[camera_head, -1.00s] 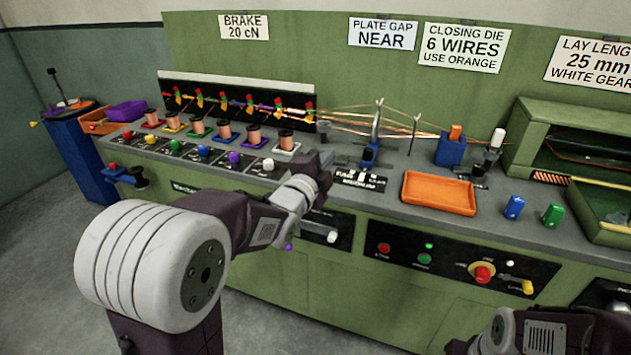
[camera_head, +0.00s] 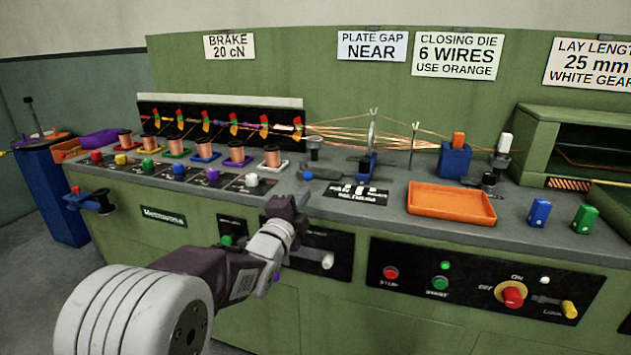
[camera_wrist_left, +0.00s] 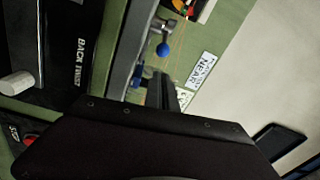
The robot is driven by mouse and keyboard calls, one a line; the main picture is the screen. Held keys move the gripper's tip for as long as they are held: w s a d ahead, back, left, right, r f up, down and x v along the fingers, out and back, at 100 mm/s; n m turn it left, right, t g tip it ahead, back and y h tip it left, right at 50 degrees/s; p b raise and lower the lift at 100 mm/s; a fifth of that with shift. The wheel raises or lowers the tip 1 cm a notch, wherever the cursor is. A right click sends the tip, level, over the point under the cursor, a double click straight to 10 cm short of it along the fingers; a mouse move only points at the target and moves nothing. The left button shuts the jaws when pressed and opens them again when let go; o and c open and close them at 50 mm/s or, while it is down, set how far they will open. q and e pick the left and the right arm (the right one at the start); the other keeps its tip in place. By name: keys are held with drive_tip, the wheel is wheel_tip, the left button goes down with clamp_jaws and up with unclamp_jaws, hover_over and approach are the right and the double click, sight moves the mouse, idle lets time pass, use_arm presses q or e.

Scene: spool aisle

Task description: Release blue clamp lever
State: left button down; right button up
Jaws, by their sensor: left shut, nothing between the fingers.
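The blue clamp lever (camera_head: 323,174) lies low on the grey bench top, with a round blue knob (camera_head: 307,175) at its left end. In the left wrist view the blue knob (camera_wrist_left: 163,50) shows near the top middle. My left gripper (camera_head: 301,199) is shut and empty at the bench's front edge, just in front of and below the lever, apart from it. Its dark body fills the bottom of the wrist view. My right gripper is out of view.
Several copper spools (camera_head: 236,154) stand to the left behind coloured knobs. A plate stand (camera_head: 369,165) is right of the lever. An orange tray (camera_head: 451,213) lies farther right. A black panel with a white handle (camera_head: 327,261) is below the gripper.

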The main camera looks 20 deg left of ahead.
sight(306, 172)
use_arm(q)
drive_tip(key=w, duration=0.9)
drive_tip(key=shift+w+d+r+b, duration=0.2)
drive_tip(key=shift+w+r+b, duration=0.1)
drive_tip(key=shift+b, duration=0.1)
drive_tip(key=shift+s, duration=0.1)
